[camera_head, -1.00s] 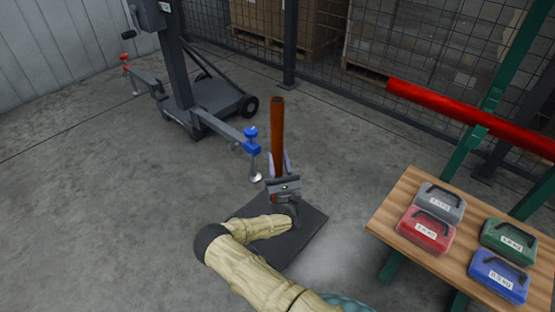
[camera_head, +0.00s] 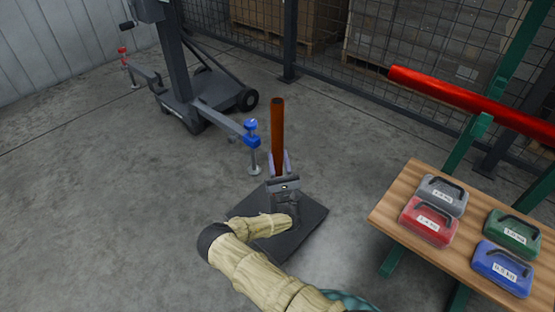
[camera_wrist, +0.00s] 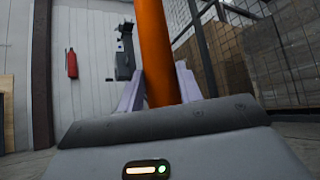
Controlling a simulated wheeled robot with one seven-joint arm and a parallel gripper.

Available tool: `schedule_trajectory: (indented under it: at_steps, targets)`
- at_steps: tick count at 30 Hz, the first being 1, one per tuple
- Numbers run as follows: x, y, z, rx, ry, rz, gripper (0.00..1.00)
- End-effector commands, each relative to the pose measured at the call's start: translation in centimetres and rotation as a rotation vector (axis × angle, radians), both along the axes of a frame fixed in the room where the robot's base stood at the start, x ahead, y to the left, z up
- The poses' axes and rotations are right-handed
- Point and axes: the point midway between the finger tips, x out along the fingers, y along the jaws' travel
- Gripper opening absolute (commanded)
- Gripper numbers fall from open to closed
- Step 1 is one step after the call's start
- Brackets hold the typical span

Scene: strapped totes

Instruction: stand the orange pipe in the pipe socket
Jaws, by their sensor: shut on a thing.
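The orange pipe (camera_head: 277,135) stands upright in the head view, its open top clear and its lower part hidden behind my gripper. My gripper (camera_head: 279,165) is shut on the pipe, a finger on each side of it. In the wrist view the pipe (camera_wrist: 157,50) rises between the two pale fingers (camera_wrist: 160,88). A dark square plate (camera_head: 309,214) lies on the floor under my gripper. The pipe socket itself cannot be made out; my gripper and arm cover the middle of the plate, so I cannot tell where the pipe's lower end is.
A grey wheeled lift (camera_head: 180,85) with a blue-topped support (camera_head: 251,132) stands just left of the pipe. A wooden bench (camera_head: 393,213) with several coloured cases is at right, below a red bar (camera_head: 465,97). Mesh fencing (camera_head: 352,75) runs behind. Floor at left is clear.

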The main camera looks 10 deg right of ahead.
Motion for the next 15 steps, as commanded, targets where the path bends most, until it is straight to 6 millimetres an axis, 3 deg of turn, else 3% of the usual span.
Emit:
schedule_trajectory:
  at_steps: [15]
  targets:
    - [0.0, 0.01, -1.03, -0.001, -0.002, 0.001, 0.01]
